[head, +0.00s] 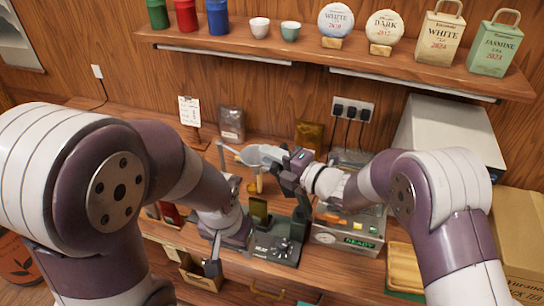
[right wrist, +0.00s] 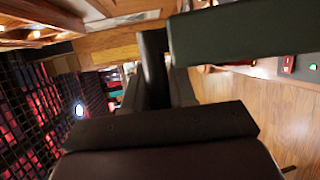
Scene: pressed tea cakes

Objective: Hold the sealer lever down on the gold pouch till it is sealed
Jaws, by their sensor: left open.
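The grey machine with a green READY display (head: 360,242), a gauge and coloured keys stands on the bench below my right forearm. A dark green lever press (head: 277,248) stands to its left. I cannot tell for sure which is the sealer. A gold pouch (head: 310,135) stands upright at the back near the wall. A second dark gold piece (head: 260,208) is upright by the press. My left gripper (head: 213,266) is open and low at the press's left. My right gripper (head: 285,167) is above the press, beside a dark green bar (right wrist: 240,33); its grip is unclear.
A silver pouch (head: 232,123) and a clipboard (head: 190,110) stand at the back. A pale dish (head: 262,155) is left of my right gripper. A wooden tray (head: 405,267) and a carton (head: 520,240) are at the right. A shelf (head: 380,58) of tea cakes and bags runs above.

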